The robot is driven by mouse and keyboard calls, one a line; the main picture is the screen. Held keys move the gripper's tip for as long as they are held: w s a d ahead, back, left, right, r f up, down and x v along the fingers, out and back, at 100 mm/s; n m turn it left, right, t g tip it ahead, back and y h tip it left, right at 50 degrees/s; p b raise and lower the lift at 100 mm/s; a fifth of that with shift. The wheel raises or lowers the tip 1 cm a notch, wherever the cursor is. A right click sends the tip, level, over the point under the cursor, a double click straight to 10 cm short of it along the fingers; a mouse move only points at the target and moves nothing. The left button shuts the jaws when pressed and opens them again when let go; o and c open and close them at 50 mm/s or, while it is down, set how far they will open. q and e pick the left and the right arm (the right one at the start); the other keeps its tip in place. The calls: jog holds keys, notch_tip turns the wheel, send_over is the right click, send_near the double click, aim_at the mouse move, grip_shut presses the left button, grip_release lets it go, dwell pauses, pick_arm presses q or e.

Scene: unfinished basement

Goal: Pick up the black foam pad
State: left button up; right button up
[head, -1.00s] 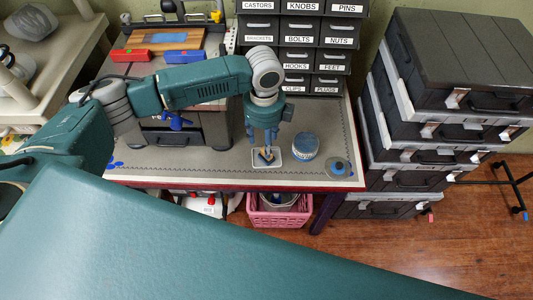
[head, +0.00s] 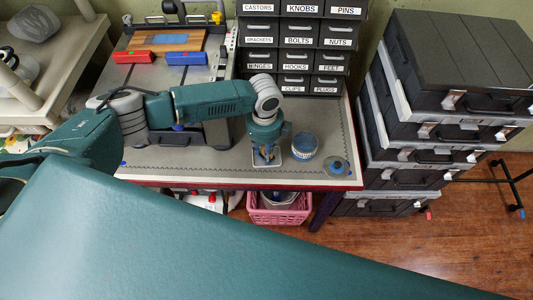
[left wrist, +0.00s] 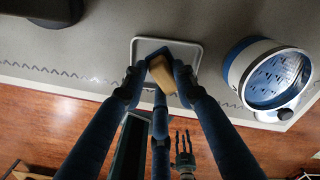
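A small white tray (head: 279,161) lies near the front of the workbench; it also shows in the left wrist view (left wrist: 191,52). In it sits a small block (left wrist: 163,74), tan on one face, with a dark blue part beside it. I cannot make out a separate black foam pad; whether this block is it, I cannot tell. My left gripper (head: 265,158) points down over the tray, its dark fingers (left wrist: 160,77) on either side of the block. A narrow gap shows at the left finger; the right fingertip looks close to or touching it.
A blue and white tin (head: 304,146) stands just right of the tray, with a round blue-knobbed item (head: 337,167) beyond it. Labelled drawers (head: 297,60) stand behind. Stacked black cases (head: 420,130) are to the right. A pink basket (head: 279,209) is below the bench.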

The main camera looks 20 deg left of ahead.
pick_arm(q)
jog(key=c, duration=0.4)
jog(key=shift+o, duration=0.2)
jog(key=shift+r, duration=0.1)
jog(key=shift+w+r, duration=0.1)
jog(key=shift+r, duration=0.45)
notch_tip(320, 180, up, 19)
jog(key=b, duration=0.3)
jog(key=shift+f, duration=0.1)
jog(key=shift+o, duration=1.3)
jog(key=shift+c, duration=1.4)
